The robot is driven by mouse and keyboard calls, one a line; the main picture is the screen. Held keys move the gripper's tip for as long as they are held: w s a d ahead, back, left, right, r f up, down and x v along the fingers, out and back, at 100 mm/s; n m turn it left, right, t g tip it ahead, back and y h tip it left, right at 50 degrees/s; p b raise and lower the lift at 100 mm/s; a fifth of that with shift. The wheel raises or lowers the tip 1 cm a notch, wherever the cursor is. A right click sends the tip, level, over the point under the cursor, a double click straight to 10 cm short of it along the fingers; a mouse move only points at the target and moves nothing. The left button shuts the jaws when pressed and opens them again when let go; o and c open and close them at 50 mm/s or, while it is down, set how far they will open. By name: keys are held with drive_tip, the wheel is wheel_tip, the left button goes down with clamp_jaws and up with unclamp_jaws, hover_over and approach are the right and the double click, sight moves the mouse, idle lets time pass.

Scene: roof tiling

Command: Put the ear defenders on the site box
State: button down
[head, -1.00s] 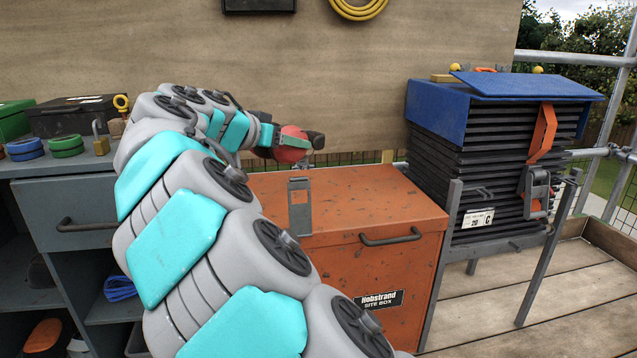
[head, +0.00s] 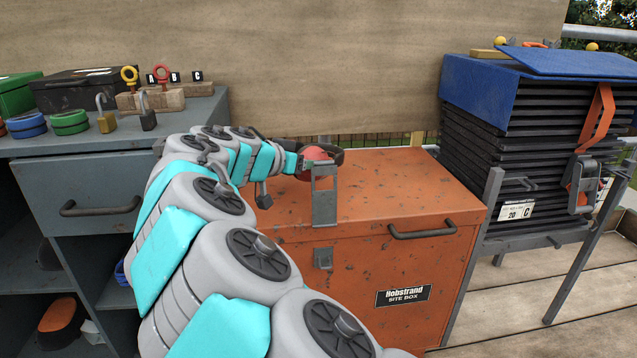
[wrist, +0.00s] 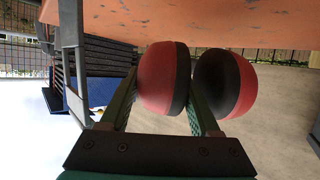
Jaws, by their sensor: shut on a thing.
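The ear defenders (head: 315,154), with red cups and a dark band, are over the top of the orange site box (head: 400,190) in the head view. My gripper (head: 298,161) reaches them from the left. In the wrist view, the fingers of my gripper (wrist: 162,82) are closed around one red cup with a black cushion (wrist: 158,75), and the right finger passes between the two cups. The second cup (wrist: 225,83) is outside that finger. The box's lid (wrist: 200,22) is close to the cups; I cannot tell whether they touch it. The box is shut.
A metal hasp (head: 324,200) stands up at the lid's front edge, close to the ear defenders. At left, a grey bench (head: 85,190) holds padlocks, eyebolts and cases. At right stands a stack of dark tiles (head: 515,150). The lid's right part is clear.

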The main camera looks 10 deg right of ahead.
drive_tip(key=shift+f, duration=2.6)
drive_tip(key=shift+f, duration=0.15)
drive_tip(key=shift+c, duration=2)
unclamp_jaws()
drive_tip(key=shift+s+a+r, duration=0.15)
drive_tip(key=shift+r, duration=0.1)
drive_tip(key=v, duration=1.1)
drive_tip(key=shift+s+a+b, duration=0.25)
drive_tip(key=shift+b, duration=0.1)
